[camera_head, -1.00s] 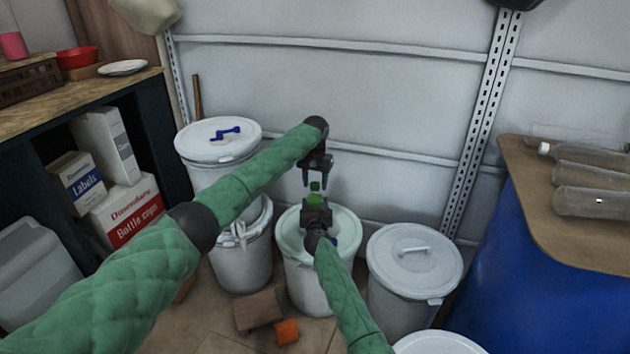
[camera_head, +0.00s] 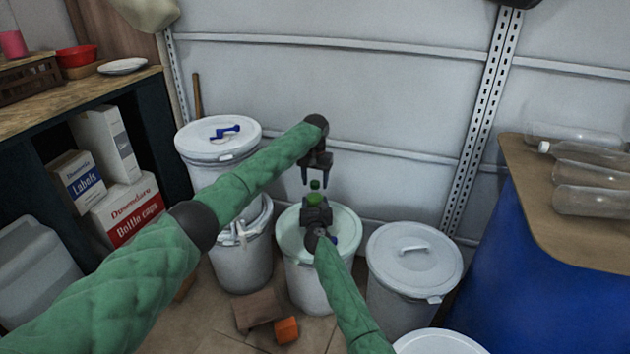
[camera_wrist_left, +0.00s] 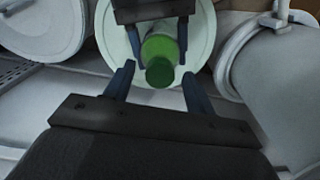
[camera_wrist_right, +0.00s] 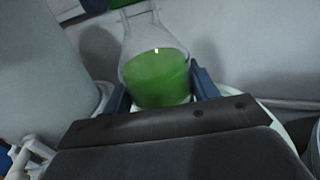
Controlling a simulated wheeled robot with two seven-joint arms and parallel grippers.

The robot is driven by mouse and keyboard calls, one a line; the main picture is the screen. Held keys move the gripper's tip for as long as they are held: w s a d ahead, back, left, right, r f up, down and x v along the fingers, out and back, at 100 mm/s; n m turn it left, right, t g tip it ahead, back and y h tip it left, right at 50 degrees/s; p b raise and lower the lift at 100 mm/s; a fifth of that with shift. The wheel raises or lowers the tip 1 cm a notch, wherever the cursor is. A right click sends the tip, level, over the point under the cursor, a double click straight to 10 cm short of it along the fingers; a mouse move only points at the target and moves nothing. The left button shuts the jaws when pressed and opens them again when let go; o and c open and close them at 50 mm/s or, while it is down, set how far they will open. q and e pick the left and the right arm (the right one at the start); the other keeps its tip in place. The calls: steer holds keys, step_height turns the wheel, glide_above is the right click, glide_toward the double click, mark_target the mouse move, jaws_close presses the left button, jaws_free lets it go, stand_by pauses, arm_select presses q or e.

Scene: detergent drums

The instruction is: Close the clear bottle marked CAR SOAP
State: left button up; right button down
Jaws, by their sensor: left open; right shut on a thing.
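A clear bottle with green liquid (camera_wrist_right: 158,78) stands between the fingers of my right gripper (camera_wrist_right: 160,92), which is shut on it. The bottle (camera_head: 314,198) is above a pale green drum lid in the head view. A dark green cap (camera_wrist_left: 160,72) is at its top in the left wrist view; the cap (camera_head: 315,184) also shows in the head view. I cannot tell how tightly it sits. My left gripper (camera_wrist_left: 158,78) is open, its fingers on either side of the cap and apart from it. The left gripper (camera_head: 317,181) is just above the bottle. No marking is readable.
The pale green-lidded drum (camera_head: 290,240) is below both grippers. A white lidded drum (camera_head: 412,262) stands to its right and stacked white drums (camera_head: 216,150) to its left. Several clear bottles (camera_head: 590,200) lie on a board on a blue drum. The wall (camera_head: 400,120) is behind.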

arm_select(q)
step_height(320, 180, up, 12)
stand_by(0.6)
arm_select(e)
steer(key=shift+c, duration=1.8)
jaws_free()
arm_select(q)
step_height(320, 180, up, 2)
steer(key=shift+r+p, duration=0.2)
steer(key=shift+p, duration=1)
arm_select(e)
steer(key=s, duration=0.7)
steer(key=shift+s+d, duration=0.15)
steer(key=shift+s, duration=0.25)
